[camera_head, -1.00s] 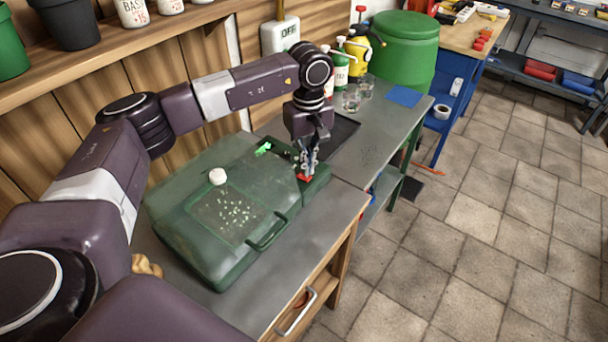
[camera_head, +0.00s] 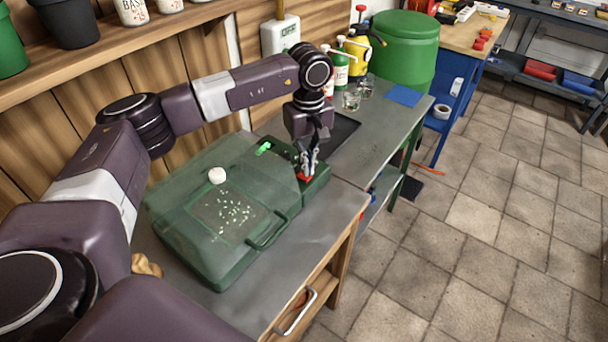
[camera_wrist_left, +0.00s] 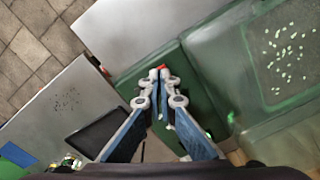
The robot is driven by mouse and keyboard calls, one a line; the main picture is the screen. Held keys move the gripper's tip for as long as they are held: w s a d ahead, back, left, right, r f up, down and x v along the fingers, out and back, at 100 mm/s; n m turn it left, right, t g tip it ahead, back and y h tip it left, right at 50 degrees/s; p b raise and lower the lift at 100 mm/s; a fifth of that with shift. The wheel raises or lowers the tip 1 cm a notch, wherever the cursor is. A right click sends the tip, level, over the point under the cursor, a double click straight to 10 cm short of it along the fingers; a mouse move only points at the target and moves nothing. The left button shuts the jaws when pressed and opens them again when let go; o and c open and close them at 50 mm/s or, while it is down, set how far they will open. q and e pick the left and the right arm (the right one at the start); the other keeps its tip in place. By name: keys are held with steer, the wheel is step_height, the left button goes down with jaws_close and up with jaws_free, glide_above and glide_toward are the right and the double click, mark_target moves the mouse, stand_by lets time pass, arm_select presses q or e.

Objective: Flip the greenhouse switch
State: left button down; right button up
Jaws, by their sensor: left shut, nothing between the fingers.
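The greenhouse (camera_head: 168,215) is a green box with a see-through lid and a white knob, on the grey bench. Its red switch (camera_head: 305,178) is on the green base at the right end, mostly hidden by my fingers. My left gripper (camera_head: 306,173) is shut and empty, pointing down with its tips at the switch. In the left wrist view, the closed fingertips (camera_wrist_left: 160,70) meet over the green base, with a bit of red showing at them. I cannot tell whether they touch the switch. A bright green patch (camera_head: 264,148) shows near the base's back. My right gripper is out of view.
A white wall box (camera_head: 280,36) carries a small green display, too small to read surely. A black tray (camera_head: 343,130), glasses (camera_head: 352,100) and spray bottles (camera_head: 341,68) stand behind. The bench front (camera_head: 320,225) is clear.

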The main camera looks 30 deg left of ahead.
arm_select(q)
steer(key=shift+f+b, duration=0.7)
steer(key=shift+f, duration=0.3)
steer(key=shift+s+r, duration=0.1)
stand_by(0.3)
steer(key=shift+r+p, duration=0.6)
steer(key=shift+r, duration=0.15)
steer(key=shift+r+p, duration=1.4)
steer(key=shift+r, duration=1.35)
steer(key=shift+f, duration=0.1)
